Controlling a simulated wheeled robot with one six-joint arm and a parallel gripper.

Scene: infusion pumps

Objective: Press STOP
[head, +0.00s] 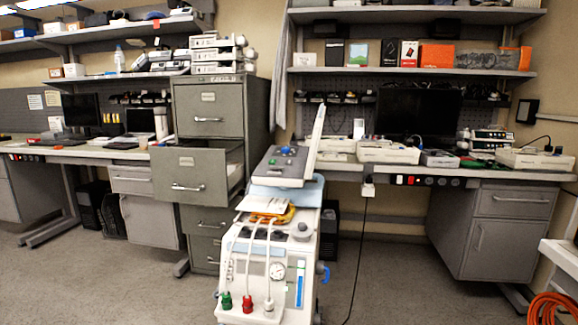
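No button marked STOP can be made out in the head view; labels are too small to read. White pump-like devices (388,152) lie on the right workbench, and another white device (535,160) is at its right end. More white devices (218,62) are stacked on top of the filing cabinet. A white medical machine (250,270) stands in the middle foreground, with a grey control panel (283,165) on top and a screen (317,140) seen nearly edge-on. Green and red connectors are on its front. My gripper is not in view.
The grey filing cabinet (210,110) has an open drawer (195,180) sticking out. The right workbench (460,172) carries a dark monitor (418,112). A black cable (362,240) hangs to the floor. An orange hose (550,308) is at lower right. Floor (400,285) right of the machine is clear.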

